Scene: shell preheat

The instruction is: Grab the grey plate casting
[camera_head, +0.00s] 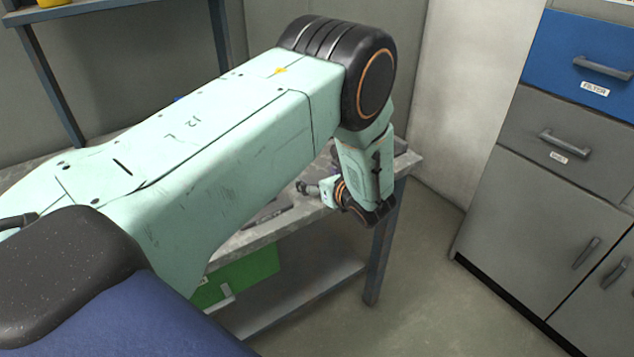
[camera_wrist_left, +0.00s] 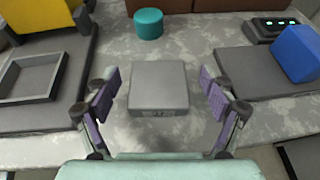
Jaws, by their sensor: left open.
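The grey plate casting (camera_wrist_left: 158,92) is a flat, square grey block with a small marking on its near face. It lies on the worn grey bench in the left wrist view. My left gripper (camera_wrist_left: 159,84) is open, with one purple-padded finger on each side of the block. Gaps show between both fingers and the block, so nothing is held. In the head view my left gripper (camera_head: 307,188) shows small over the bench edge, partly behind my own wrist. The casting cannot be made out there. My right gripper is in neither view.
In the left wrist view a teal cylinder (camera_wrist_left: 149,23) stands behind the casting. A dark square tray (camera_wrist_left: 32,80) lies left, and a blue block (camera_wrist_left: 298,52) sits on a dark slab at right. Cabinets (camera_head: 565,190) stand across the floor in the head view.

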